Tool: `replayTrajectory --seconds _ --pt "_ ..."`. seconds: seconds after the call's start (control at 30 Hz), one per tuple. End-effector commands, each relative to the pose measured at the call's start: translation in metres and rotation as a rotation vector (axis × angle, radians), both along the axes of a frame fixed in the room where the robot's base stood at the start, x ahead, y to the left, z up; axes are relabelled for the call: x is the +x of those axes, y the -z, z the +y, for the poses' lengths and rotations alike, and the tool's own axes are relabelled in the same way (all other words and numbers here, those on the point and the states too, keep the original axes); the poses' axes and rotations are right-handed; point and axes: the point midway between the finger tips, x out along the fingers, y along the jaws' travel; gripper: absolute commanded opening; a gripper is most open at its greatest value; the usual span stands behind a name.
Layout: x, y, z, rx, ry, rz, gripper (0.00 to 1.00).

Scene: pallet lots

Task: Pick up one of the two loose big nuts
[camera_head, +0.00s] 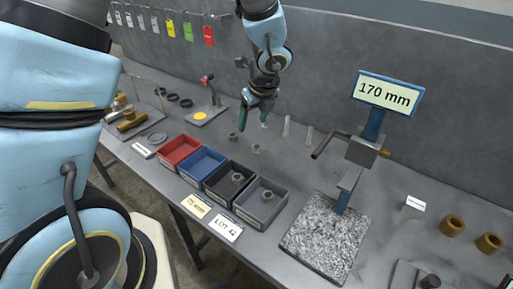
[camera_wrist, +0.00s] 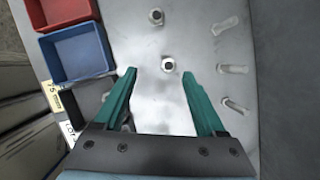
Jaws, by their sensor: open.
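Two loose big nuts stand on the grey bench, one (camera_head: 232,138) behind the bins and the other (camera_head: 256,149) a little to its right. In the wrist view one nut (camera_wrist: 167,64) lies between and just beyond my fingertips, and the other nut (camera_wrist: 155,16) is farther up. My gripper (camera_head: 258,112) points down above the bench behind the nuts. In the wrist view my gripper (camera_wrist: 158,74) is open, with nothing between its green fingers. Other nuts sit in the black bin (camera_head: 212,187) and the grey bin (camera_head: 243,214).
A red bin (camera_head: 166,151) and a blue bin (camera_head: 190,164) are empty. Grey upright pins (camera_head: 286,127) stand right of my gripper; they also show in the wrist view (camera_wrist: 234,69). A granite plate with a 170 mm gauge (camera_head: 388,93) is at the right. The back wall is close.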

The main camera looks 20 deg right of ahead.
Motion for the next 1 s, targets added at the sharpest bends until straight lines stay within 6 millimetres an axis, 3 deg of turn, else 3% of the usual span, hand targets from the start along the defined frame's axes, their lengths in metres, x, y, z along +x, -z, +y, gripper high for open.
replayTrajectory --seconds 0.1,0.2,0.4,0.67,1.0 --pt "-0.010 0.006 -0.022 0.041 0.157 -0.016 0.72" --pt "-0.009 0.014 -0.027 0.052 0.196 -0.020 0.72" --pt "0.002 0.044 -0.026 0.052 0.194 -0.019 0.72" --pt "0.009 0.062 -0.025 0.051 0.192 -0.020 0.72" --pt "0.020 0.106 -0.022 0.050 0.189 -0.020 0.72"
